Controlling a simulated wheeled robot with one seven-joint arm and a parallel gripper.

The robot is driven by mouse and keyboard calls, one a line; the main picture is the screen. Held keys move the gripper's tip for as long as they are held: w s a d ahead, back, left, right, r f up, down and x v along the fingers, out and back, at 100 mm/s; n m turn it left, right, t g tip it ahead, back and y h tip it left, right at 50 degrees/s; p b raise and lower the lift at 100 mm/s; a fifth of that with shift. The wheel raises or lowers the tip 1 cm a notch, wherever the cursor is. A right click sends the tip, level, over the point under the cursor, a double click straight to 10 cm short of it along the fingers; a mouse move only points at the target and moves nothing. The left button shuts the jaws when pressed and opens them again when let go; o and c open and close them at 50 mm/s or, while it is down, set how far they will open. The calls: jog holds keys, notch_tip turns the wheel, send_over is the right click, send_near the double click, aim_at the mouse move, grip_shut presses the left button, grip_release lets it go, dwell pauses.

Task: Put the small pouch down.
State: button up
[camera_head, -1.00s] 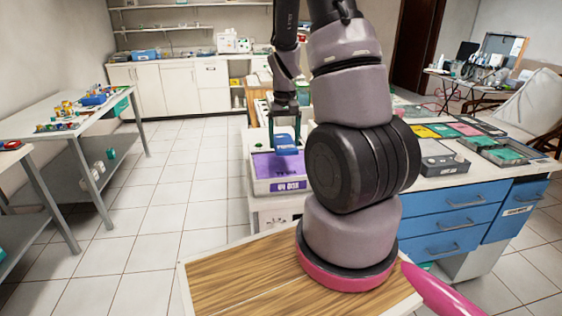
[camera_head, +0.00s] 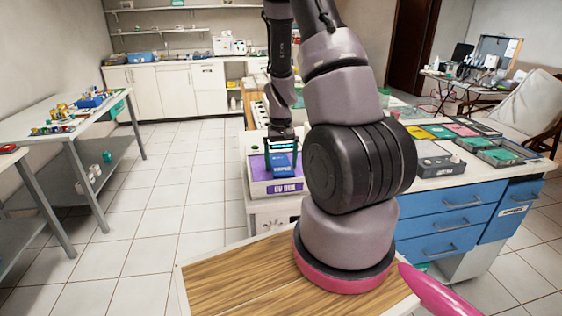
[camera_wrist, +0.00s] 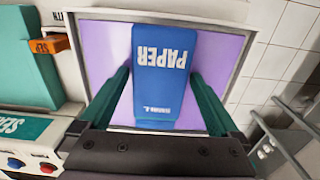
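The small pouch (camera_head: 285,167) is blue with white lettering. It is tilted and over the purple floor of a white open box with a UV label (camera_head: 281,188). In the wrist view the pouch (camera_wrist: 165,75) reads PAPER, with the purple floor (camera_wrist: 107,60) around it. My gripper (camera_head: 283,152) is above the box, with its green fingers (camera_wrist: 164,75) along the two sides of the pouch; their tips appear to touch its edges. Whether the pouch's lower edge touches the floor is hidden.
The counter (camera_head: 455,185) right of my arm holds a grey device (camera_head: 440,165) and coloured trays. A shelf table (camera_head: 70,140) with small items is at the left. In the wrist view, an orange box (camera_wrist: 48,45) and a labelled panel (camera_wrist: 22,128) lie left of the UV box.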

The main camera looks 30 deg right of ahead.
jog(key=shift+r, duration=0.1)
notch_tip(320, 180, up, 12)
notch_tip(320, 180, up, 16)
jog(key=t+y, duration=0.1)
jog(key=t, duration=0.3)
send_over(281, 165)
jog(key=s+a, duration=0.6)
jog(key=a, duration=0.1)
jog(key=s+a+r+t, duration=0.1)
jog(key=s+a+r, duration=0.1)
jog(key=s+r, duration=0.2)
jog(key=s+a+r+m+t+y, duration=0.1)
jog(key=s+a+r+t, duration=0.1)
jog(key=s+r, duration=0.3)
jog(key=shift+s+a, duration=0.85)
jog(key=shift+s, duration=0.3)
jog(key=c, duration=0.9)
